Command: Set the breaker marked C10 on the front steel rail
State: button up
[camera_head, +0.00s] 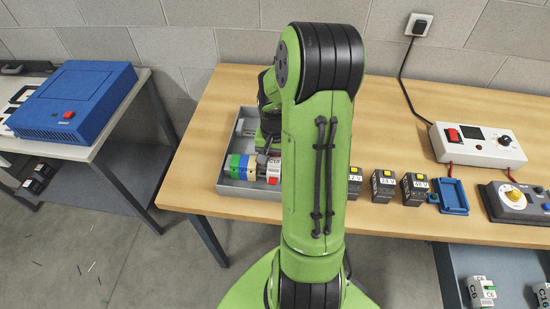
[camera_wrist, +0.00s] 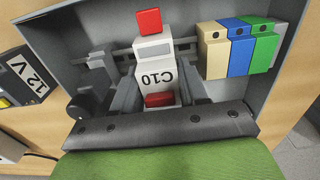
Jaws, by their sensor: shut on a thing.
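The white breaker marked C10 (camera_wrist: 157,75), with red parts at both ends, is between the fingers of my gripper (camera_wrist: 162,93) in the wrist view. My gripper is shut on it. The front steel rail (camera_wrist: 121,54) runs beside and behind the breaker inside a grey tray. The breaker is at the rail, beside the coloured terminal blocks with a gap between; I cannot tell whether it is seated. In the head view the breaker (camera_head: 274,165) shows partly at the tray's front, and my arm hides its right side.
Beige, blue, green and grey terminal blocks (camera_wrist: 240,48) sit on the same rail. The grey tray (camera_head: 228,187) stands on the wooden table (camera_head: 400,130). Black voltage modules (camera_head: 382,186), a blue holder (camera_head: 451,197) and a white tester (camera_head: 478,147) stand to the right. Breakers (camera_head: 482,291) lie on a lower shelf.

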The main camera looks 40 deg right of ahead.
jog(key=shift+f+b, duration=0.45)
jog(key=shift+f, duration=0.05)
dwell(0.4)
jog(key=o, duration=1.3)
notch_tip(320, 180, up, 16)
jog(key=p, duration=0.3)
jog(key=shift+f+p, duration=0.1)
jog(key=shift+p, duration=0.3)
